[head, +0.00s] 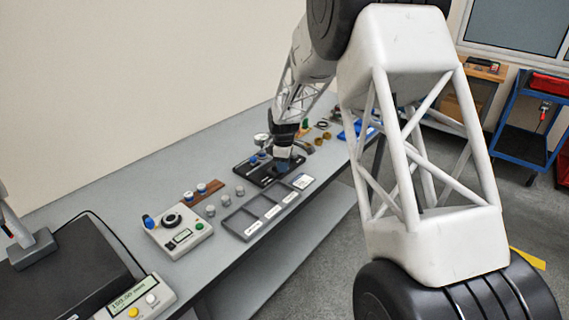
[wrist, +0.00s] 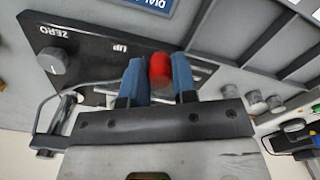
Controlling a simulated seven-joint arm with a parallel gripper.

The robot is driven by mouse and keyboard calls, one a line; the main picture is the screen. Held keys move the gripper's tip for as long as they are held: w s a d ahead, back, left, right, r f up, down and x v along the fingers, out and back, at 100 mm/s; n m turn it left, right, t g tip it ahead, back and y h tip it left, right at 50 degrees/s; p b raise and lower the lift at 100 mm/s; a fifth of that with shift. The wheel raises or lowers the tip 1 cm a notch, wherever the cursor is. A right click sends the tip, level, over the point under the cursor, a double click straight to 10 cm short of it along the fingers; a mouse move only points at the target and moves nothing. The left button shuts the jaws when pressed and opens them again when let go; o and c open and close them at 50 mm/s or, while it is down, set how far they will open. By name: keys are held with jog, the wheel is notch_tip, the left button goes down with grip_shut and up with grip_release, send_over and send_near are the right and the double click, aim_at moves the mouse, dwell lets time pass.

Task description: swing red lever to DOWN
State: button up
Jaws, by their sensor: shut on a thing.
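The red lever (wrist: 159,72) shows its rounded red end in the wrist view, between the two blue fingers of my gripper (wrist: 158,62). My gripper is shut on it. The lever belongs to a black panel (wrist: 85,32) with the white words UP and ZERO, which appear upside down, and a grey round knob (wrist: 52,60). The lever's base and any DOWN mark are hidden behind the fingers and gripper body. In the head view my gripper (head: 283,164) is over the black panel (head: 246,172) on the bench, and the red lever cannot be made out.
A three-compartment grey tray (head: 248,229) lies in front of the panel, with several grey knobs (head: 225,200) left of it. A beige control box (head: 180,238) stands further left. Brown rings (head: 323,138) and a blue tray (head: 348,132) lie beyond my gripper.

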jog(key=m, duration=0.2)
jog(key=s+a+m, duration=0.1)
jog(key=shift+m, duration=0.4)
jog(key=m, duration=0.2)
jog(key=a+m, duration=0.1)
jog(key=shift+s+a+m, duration=0.1)
jog(key=shift+s+m, duration=0.15)
jog(key=shift+m, duration=0.05)
jog(key=m, duration=0.1)
jog(key=a+m, duration=0.1)
jog(key=m, duration=0.1)
jog(key=shift+a+m, duration=0.1)
jog(key=shift+m, duration=0.2)
jog(key=shift+w+a+m, duration=0.1)
jog(key=shift+a+m, duration=0.2)
jog(key=shift+m, duration=0.6)
jog(key=shift+a+m, duration=0.3)
jog(key=shift+m, duration=0.6)
jog(key=o, duration=0.9)
jog(key=shift+r, duration=0.15)
